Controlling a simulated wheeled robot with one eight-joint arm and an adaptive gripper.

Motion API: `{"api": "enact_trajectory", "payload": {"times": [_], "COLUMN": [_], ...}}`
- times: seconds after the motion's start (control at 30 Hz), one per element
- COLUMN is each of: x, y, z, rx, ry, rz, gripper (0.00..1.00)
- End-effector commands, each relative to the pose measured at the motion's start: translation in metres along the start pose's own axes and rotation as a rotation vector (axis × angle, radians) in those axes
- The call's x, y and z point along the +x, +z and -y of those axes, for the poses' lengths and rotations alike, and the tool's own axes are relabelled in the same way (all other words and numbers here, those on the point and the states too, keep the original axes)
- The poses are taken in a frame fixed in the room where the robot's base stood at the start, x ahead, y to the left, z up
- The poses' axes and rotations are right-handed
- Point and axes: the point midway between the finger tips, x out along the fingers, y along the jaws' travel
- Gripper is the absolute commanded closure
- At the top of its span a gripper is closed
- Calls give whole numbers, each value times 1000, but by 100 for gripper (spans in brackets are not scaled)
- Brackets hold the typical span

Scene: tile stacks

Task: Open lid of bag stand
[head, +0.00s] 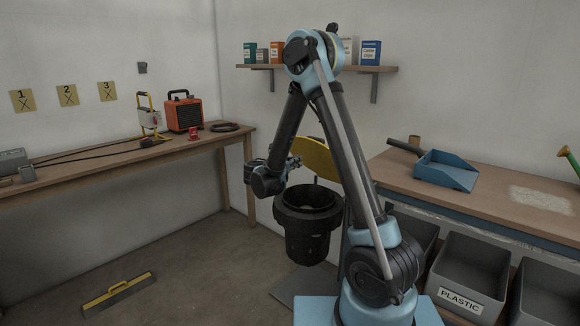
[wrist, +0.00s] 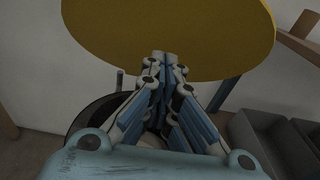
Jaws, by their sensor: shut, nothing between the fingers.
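The bag stand's yellow round lid (head: 318,158) is tilted up, standing steeply above the black ring and hanging bag (head: 306,235). The opening of the bag stand is partly uncovered. My arm hides part of the lid. My gripper (head: 296,160) is at the lid's left side in the head view. In the wrist view, my gripper (wrist: 167,62) is shut and empty, its fingertips at the lower edge of the lid (wrist: 170,30). I cannot tell whether they touch it. Part of the black ring (wrist: 92,112) shows behind the fingers at left.
A workbench (head: 430,185) with a blue dustpan (head: 447,170) stands at right, above grey bins (head: 468,272). A wooden table (head: 110,160) runs along the left wall. A yellow-edged broom head (head: 118,293) lies on the floor, which is otherwise clear at left.

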Motion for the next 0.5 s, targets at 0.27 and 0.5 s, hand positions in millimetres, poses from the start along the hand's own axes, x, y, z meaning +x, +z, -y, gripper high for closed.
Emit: {"api": "enact_trajectory", "payload": {"times": [0.27,0.5], "x": [31,39], "y": [20,28], "z": [0,0], "rx": [1,1], "ry": [-1,0], "rz": [0,0], "gripper": [100,100]}}
